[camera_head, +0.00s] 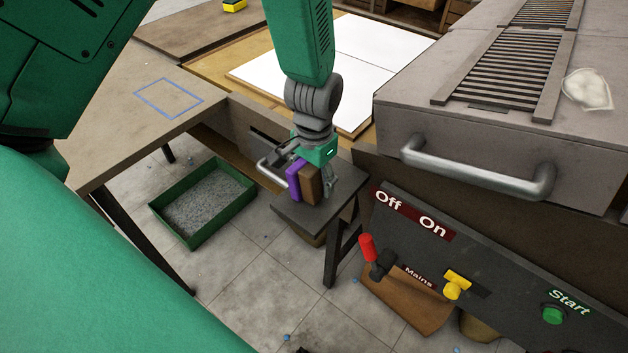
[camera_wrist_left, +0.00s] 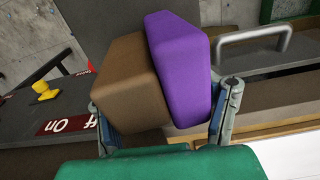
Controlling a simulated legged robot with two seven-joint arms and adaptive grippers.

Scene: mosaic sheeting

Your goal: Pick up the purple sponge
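The purple sponge (camera_head: 294,180) stands upright beside a brown sponge (camera_head: 310,184) on a small dark stand (camera_head: 345,184). In the left wrist view the purple sponge (camera_wrist_left: 182,65) is on the right, against the brown sponge (camera_wrist_left: 130,82). My left gripper (camera_head: 308,172) is over the pair, pointing down. Its fingers are spread wide, one outside the brown sponge and one beside the purple sponge, as the left wrist view shows at the gripper (camera_wrist_left: 165,115). Whether the fingers touch the sponges is unclear. My right gripper is not in view.
A metal handle (camera_head: 272,165) lies just left of the sponges. A green tray of grey bits (camera_head: 160,209) is on the floor. A control panel (camera_head: 500,275) with a red lever (camera_head: 367,247) and a grey cabinet (camera_head: 450,120) with a handle are to the right.

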